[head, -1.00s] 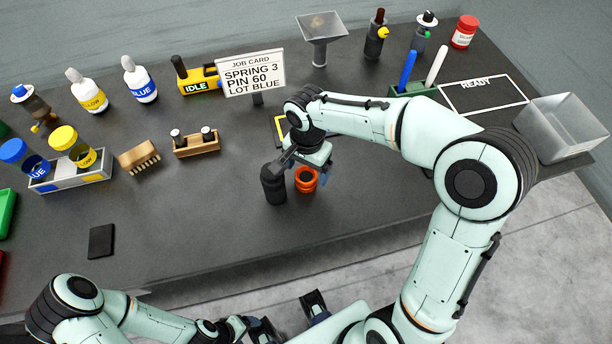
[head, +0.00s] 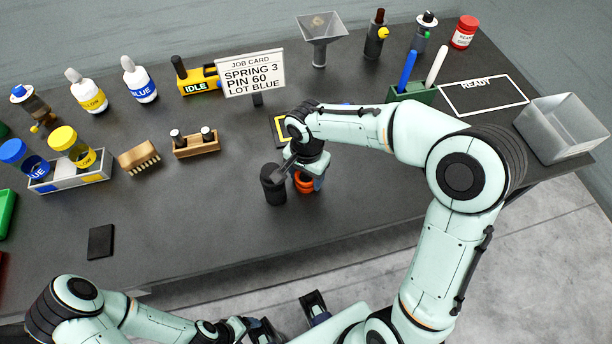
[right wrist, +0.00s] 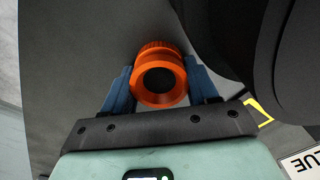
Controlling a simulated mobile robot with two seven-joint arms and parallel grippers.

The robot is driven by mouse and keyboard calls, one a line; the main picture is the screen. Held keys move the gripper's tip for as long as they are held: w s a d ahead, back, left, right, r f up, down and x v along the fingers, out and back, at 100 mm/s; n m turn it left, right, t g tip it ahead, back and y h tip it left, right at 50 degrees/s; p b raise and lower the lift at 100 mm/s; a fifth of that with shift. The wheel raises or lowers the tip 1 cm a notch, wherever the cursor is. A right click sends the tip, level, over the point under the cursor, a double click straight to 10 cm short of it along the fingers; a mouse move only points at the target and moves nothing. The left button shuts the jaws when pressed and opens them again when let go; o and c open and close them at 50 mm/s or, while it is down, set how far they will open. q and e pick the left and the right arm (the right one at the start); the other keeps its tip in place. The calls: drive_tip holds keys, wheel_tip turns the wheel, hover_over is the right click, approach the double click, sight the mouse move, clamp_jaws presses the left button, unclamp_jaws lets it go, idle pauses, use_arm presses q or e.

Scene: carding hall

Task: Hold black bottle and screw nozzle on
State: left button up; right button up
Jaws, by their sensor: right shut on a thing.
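The black bottle (head: 273,184) stands upright on the dark table in the head view. It seems to be the large dark shape (right wrist: 240,40) at the upper right of the right wrist view. An orange round part with a ribbed rim and dark centre, apparently the nozzle (right wrist: 160,75), sits between the blue fingers of my right gripper (right wrist: 160,88). In the head view the nozzle (head: 303,184) is just right of the bottle, partly covered by the gripper. I cannot tell whether it touches the table. My left gripper (head: 262,330) is low at the bottom edge, away from the bottle; its jaw opening is unclear.
A job card sign (head: 252,74) stands behind the bottle. A wooden block with pegs (head: 195,148) and a brush (head: 139,160) lie to the left. The table front is mostly clear.

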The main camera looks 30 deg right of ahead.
use_arm(q)
drive_tip(key=r+p, duration=0.1)
drive_tip(key=w+r+p, duration=0.1)
drive_tip(key=r+p, duration=0.1)
drive_tip(key=shift+w+r, duration=0.2)
drive_tip(key=shift+w, duration=0.15)
use_arm(e)
wheel_tip(320, 180, up, 20)
use_arm(q)
drive_tip(key=shift+o, duration=0.3)
